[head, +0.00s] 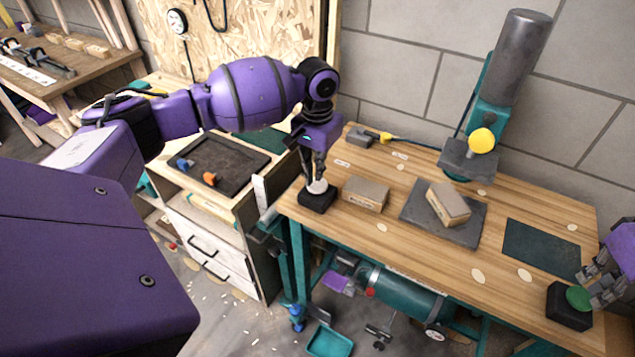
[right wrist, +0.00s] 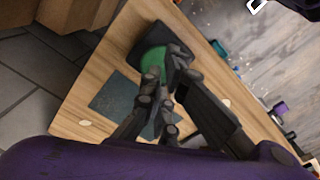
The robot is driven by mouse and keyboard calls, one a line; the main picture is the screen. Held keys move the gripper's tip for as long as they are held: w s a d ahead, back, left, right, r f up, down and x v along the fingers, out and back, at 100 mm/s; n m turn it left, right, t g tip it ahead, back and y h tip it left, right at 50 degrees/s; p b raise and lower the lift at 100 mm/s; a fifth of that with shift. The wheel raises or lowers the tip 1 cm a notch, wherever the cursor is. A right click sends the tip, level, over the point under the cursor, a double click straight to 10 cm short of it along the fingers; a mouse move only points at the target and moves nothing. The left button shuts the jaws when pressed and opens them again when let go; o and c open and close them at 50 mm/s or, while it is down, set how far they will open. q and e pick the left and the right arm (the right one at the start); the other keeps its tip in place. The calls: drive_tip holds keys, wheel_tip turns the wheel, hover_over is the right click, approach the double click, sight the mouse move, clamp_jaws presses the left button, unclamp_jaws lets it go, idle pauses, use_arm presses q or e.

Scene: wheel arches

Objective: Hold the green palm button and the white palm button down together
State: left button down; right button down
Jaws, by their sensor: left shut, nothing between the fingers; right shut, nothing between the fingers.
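The white palm button (head: 317,187) sits on a black box (head: 316,199) at the bench's left front corner. My left gripper (head: 318,178) is shut and empty, pointing down with its fingertips at the top of the white button, apparently touching it. The green palm button (head: 579,298) sits on a black box (head: 567,311) at the right front; it also shows in the right wrist view (right wrist: 154,58). My right gripper (head: 592,293) is shut and empty, its fingertips at the green button and covering part of it. I cannot tell how far either button is pressed.
The wooden bench (head: 390,237) holds a tan block (head: 365,194), a grey plate (head: 470,235) with another block (head: 448,204), and a dark green mat (head: 541,249). A press (head: 505,75) stands at the back. A drawer cabinet (head: 205,245) stands left of the bench.

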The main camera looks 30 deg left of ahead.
sight(317, 184)
use_arm(q)
drive_tip(key=shift+f, duration=0.1)
drive_tip(key=shift+f, duration=1.35)
use_arm(e)
drive_tip(key=shift+f, duration=1.5)
idle(0.8)
